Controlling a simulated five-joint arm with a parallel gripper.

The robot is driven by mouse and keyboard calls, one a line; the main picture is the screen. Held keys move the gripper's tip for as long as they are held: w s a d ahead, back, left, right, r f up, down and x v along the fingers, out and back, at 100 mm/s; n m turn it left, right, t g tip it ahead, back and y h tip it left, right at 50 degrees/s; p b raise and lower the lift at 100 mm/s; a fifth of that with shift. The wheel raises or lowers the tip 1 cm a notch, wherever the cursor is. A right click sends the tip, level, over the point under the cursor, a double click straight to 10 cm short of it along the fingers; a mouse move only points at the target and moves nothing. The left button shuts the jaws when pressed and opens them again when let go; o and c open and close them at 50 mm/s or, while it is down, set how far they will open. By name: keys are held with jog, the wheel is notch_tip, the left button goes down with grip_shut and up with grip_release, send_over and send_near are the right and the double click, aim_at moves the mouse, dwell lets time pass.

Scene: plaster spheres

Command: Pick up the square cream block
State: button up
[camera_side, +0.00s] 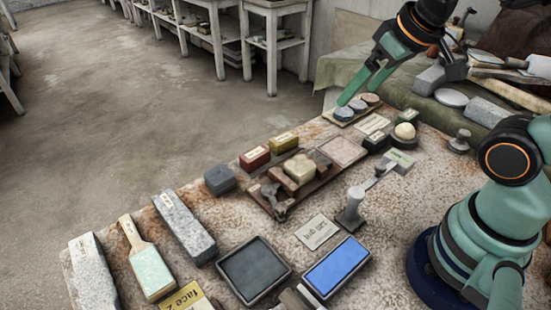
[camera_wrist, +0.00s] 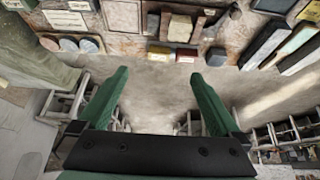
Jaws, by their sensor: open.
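A square cream block (camera_side: 300,168) with rounded edges sits on a brown wooden stand (camera_side: 322,182) near the middle of the stone table. In the wrist view the block (camera_wrist: 180,28) shows near the top edge, looking browner there. My gripper (camera_side: 356,96) is open and empty, with green fingers pointing down and left. It is at the table's far end, up and right of the block in the side view, near round grey discs (camera_side: 344,113). In the wrist view, only bare floor shows between the fingertips (camera_wrist: 160,74).
Red (camera_side: 255,157) and yellow (camera_side: 283,142) boxes and a dark grey block (camera_side: 220,180) stand close beside the stand. Blue (camera_side: 336,268) and dark (camera_side: 254,270) pads lie in front.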

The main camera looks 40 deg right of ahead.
jog(key=m+g, duration=0.6)
jog(key=m, duration=1.2)
send_over(300, 165)
jog(key=f, duration=1.8)
jog(key=shift+a, duration=0.2)
jog(key=shift+d+f, duration=0.15)
jog(key=shift+f, duration=1.2)
jog(key=shift+d+f, duration=0.1)
jog(key=shift+f, duration=1.25)
grip_shut()
jog(key=shift+r, duration=0.1)
